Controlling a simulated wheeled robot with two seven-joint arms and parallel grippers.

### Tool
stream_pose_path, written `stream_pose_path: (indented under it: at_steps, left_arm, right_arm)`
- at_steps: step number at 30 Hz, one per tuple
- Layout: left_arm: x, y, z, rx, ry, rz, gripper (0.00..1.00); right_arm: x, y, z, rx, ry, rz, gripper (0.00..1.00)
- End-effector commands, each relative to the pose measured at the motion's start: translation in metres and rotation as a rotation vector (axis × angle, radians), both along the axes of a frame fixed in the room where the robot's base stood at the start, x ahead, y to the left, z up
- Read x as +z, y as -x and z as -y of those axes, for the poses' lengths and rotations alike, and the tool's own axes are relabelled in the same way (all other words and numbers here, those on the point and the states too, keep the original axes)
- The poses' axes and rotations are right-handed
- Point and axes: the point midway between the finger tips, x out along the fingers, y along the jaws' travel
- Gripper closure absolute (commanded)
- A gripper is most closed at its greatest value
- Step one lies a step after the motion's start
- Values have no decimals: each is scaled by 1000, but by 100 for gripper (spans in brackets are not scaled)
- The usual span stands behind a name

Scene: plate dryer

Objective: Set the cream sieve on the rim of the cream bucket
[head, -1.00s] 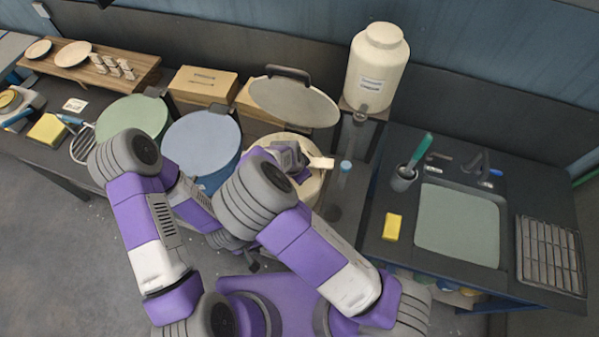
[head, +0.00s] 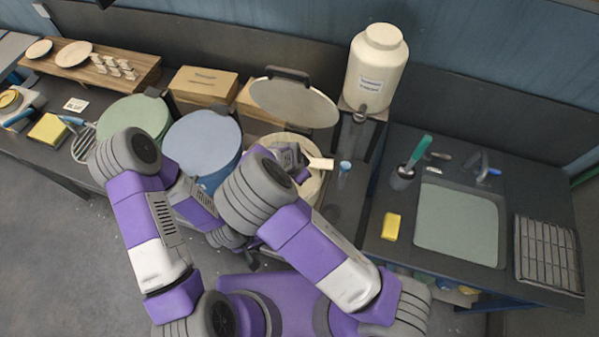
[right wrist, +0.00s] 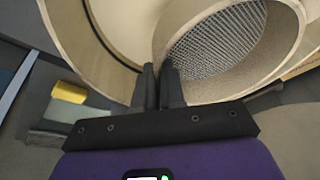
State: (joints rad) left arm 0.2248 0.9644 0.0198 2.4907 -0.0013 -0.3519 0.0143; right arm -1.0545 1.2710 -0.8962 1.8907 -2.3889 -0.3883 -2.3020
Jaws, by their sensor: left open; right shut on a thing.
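The cream bucket (head: 318,190) stands open in the head view, partly hidden behind my right arm. In the right wrist view, its curved cream wall (right wrist: 66,42) is at the left. The cream sieve (right wrist: 282,55), a ring with grey mesh, is tilted at the upper right of that view. My right gripper (right wrist: 158,82) is shut on the sieve's wall and holds it close beside the bucket wall. I cannot tell whether sieve and bucket touch. My left gripper (head: 252,264) is open and empty, low in front of the counter.
A raised cream lid (head: 293,102) stands behind the bucket. A blue-lidded bucket (head: 203,142) and a green-lidded one (head: 133,118) are to its left. A cream dispenser (head: 376,70) stands behind right. A yellow sponge (head: 392,227) lies near the sink (head: 458,226).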

Motion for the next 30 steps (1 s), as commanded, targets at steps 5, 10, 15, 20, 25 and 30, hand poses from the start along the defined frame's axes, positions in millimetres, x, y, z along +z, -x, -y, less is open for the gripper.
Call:
stream_pose_path:
  at_steps: [5,10,15,20,25,30]
  left_arm:
    - [0,0,0,0,0,0,57]
    - [0,0,0,0,0,0,57]
    - [0,0,0,0,0,0,57]
    - [0,0,0,0,0,0,57]
    - [0,0,0,0,0,0,57]
    - [0,0,0,0,0,0,57]
  right_arm:
    - [0,0,0,0,-1,1,100]
    - [0,0,0,0,-1,1,68]
    - [0,0,0,0,0,0,61]
    - [1,0,0,0,0,0,61]
    - [18,4,-4,2,-1,1,61]
    - [46,11,-10,2,-2,3,61]
